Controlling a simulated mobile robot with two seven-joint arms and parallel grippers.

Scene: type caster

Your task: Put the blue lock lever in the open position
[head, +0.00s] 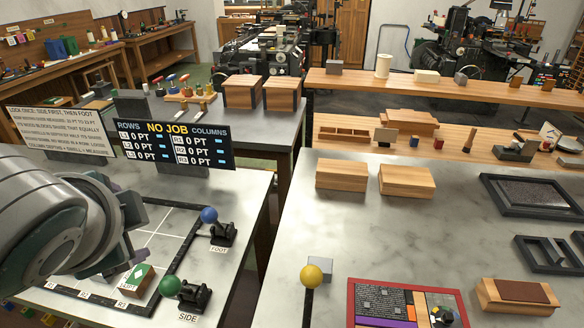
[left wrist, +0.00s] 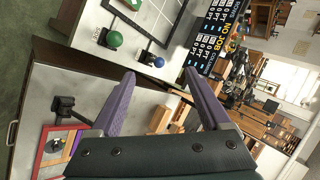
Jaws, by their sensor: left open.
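The blue lock lever (head: 209,215) has a round blue knob on a black base labelled FOOT, at the right side of the black frame on the left table. In the left wrist view the blue knob (left wrist: 158,61) shows beyond and between my fingertips, apart from them. My left gripper (head: 135,276) is left of the lever in the head view, partly hidden by its own arm. In the left wrist view my left gripper (left wrist: 159,74) has its purple fingers spread, with nothing between them. My right gripper is not in view.
A green-knobbed lever (head: 170,286) labelled SIDE stands nearer the front, and it also shows in the left wrist view (left wrist: 115,40). A green-topped block (head: 142,279) lies in the frame. The display board (head: 175,143) reads NO JOB. A yellow knob (head: 312,275) stands on the right table.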

